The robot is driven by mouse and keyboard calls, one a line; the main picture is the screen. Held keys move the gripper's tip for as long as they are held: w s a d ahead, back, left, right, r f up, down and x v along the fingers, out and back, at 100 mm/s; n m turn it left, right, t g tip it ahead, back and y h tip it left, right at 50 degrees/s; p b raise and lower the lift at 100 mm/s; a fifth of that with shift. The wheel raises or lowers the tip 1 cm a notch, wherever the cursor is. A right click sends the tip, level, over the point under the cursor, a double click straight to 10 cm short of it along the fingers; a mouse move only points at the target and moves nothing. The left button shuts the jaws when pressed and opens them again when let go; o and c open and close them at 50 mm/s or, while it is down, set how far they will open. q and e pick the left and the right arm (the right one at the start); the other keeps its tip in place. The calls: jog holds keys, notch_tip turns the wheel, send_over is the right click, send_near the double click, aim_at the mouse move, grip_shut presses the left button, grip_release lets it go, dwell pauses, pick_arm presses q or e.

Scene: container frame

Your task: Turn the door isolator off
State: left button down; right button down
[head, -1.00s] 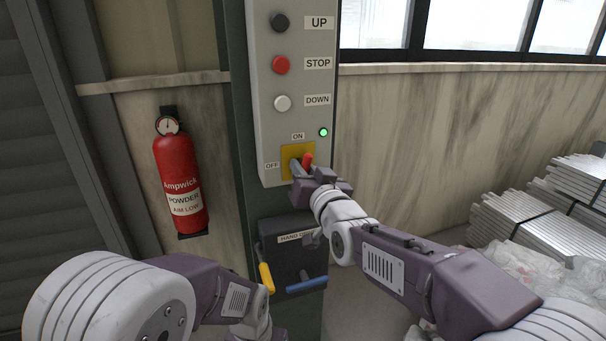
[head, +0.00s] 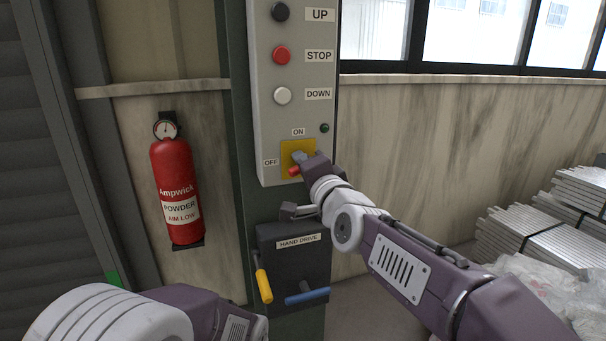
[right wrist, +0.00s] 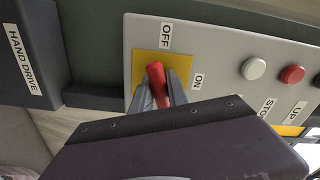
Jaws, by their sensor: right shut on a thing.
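The door isolator is a red handle (head: 293,171) on a yellow plate (head: 286,149), low on the grey control box (head: 262,100). OFF is marked at its left and ON above it. In the right wrist view the red handle (right wrist: 157,85) points towards the OFF label (right wrist: 165,36). My right gripper (head: 300,163) is shut on the handle, one finger on each side, and partly hides it in the head view. The lamp (head: 325,128) beside ON is dark. My left arm shows at the bottom left, but its gripper is out of view.
Above the isolator are the UP (head: 280,12), STOP (head: 281,55) and DOWN (head: 283,96) buttons. A hand drive box (head: 290,262) with yellow and blue handles hangs below. A fire extinguisher (head: 174,190) is on the left wall; metal sheets (head: 545,230) are stacked at right.

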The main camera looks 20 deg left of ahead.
jog(key=shift+m+b, duration=0.6)
jog(key=shift+m, duration=1.3)
jog(key=c, duration=1.3)
grip_release()
jog(key=v, duration=0.9)
jog(key=shift+b, duration=0.4)
jog(key=shift+d, duration=0.1)
